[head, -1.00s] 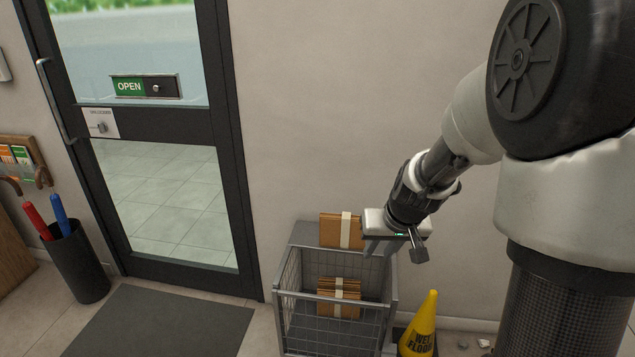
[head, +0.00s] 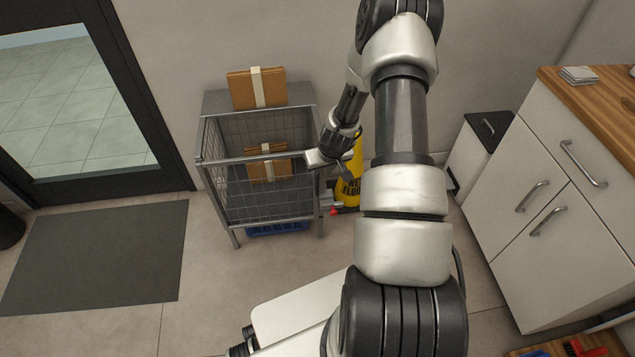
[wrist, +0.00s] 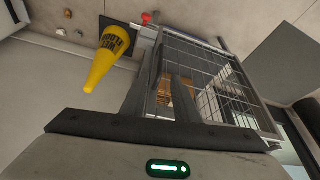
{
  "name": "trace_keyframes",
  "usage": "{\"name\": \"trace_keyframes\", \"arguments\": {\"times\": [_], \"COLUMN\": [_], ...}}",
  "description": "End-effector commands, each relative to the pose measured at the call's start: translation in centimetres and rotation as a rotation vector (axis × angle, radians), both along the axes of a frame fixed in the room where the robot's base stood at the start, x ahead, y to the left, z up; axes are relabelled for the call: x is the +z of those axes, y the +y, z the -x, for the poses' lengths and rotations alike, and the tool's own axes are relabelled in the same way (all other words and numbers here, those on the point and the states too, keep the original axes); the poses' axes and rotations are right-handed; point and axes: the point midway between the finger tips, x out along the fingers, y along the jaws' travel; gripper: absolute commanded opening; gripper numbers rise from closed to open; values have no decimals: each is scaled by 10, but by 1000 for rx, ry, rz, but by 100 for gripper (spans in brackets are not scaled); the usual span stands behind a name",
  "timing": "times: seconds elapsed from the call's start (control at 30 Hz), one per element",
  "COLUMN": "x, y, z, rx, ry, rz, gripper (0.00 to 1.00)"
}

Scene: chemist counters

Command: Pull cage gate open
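The grey wire cage (head: 262,104) stands against the wall in the head view. Its front mesh panel, seemingly the gate (head: 262,203), looks flush with the frame. A red knob (head: 333,211) shows low by the cage's right front side, and near its corner in the wrist view (wrist: 146,17). My gripper (head: 338,181) is at the cage's upper right front side. Its fingers look apart with nothing between them. In the wrist view the gripper (wrist: 170,85) points toward the mesh; I cannot tell whether it touches. A brown parcel (head: 268,163) lies inside.
Another parcel (head: 243,91) sits on the cage top. A blue crate (head: 277,230) is underneath. A yellow wet-floor cone (head: 348,190) stands close on the right. White cabinets (head: 545,190) are further right. A dark mat (head: 95,255) and open floor lie left of the cage.

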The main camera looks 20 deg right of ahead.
Motion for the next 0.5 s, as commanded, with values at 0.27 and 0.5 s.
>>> {"name": "trace_keyframes", "arguments": {"times": [0.27, 0.5], "x": [-60, -90], "y": [-1, -3], "z": [-23, -36], "rx": [1, 1], "ry": [1, 1], "rz": [-1, 0], "gripper": [28, 28]}}
